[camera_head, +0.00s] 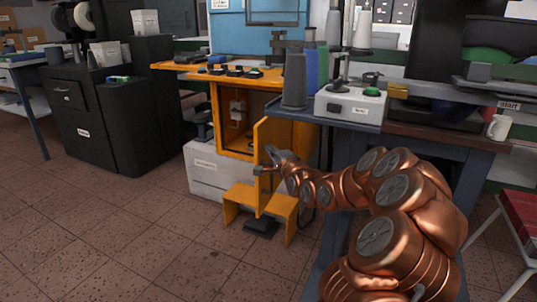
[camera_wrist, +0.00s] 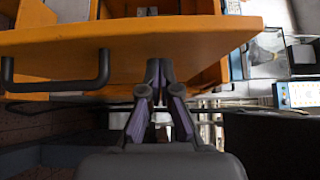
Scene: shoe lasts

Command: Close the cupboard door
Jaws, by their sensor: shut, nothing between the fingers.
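The orange cupboard (camera_head: 218,118) stands under the workbench, and its inside shows. Its orange door (camera_head: 262,135) stands open, swung out toward me. My gripper (camera_head: 268,160) is beside the lower part of the door, fingers together and empty. In the wrist view the door (camera_wrist: 190,45) spans the top, with a black bar handle (camera_wrist: 62,82) at the left. My gripper's fingertips (camera_wrist: 158,66) overlap the door's panel, to the right of the handle; I cannot tell whether they touch it.
An orange step stool (camera_head: 240,200) stands on the floor in front of the cupboard. A grey box (camera_head: 208,172) is at the left. A blue-topped bench (camera_head: 345,118) with cones and a white device (camera_head: 350,104) is at the right. The tiled floor at left is clear.

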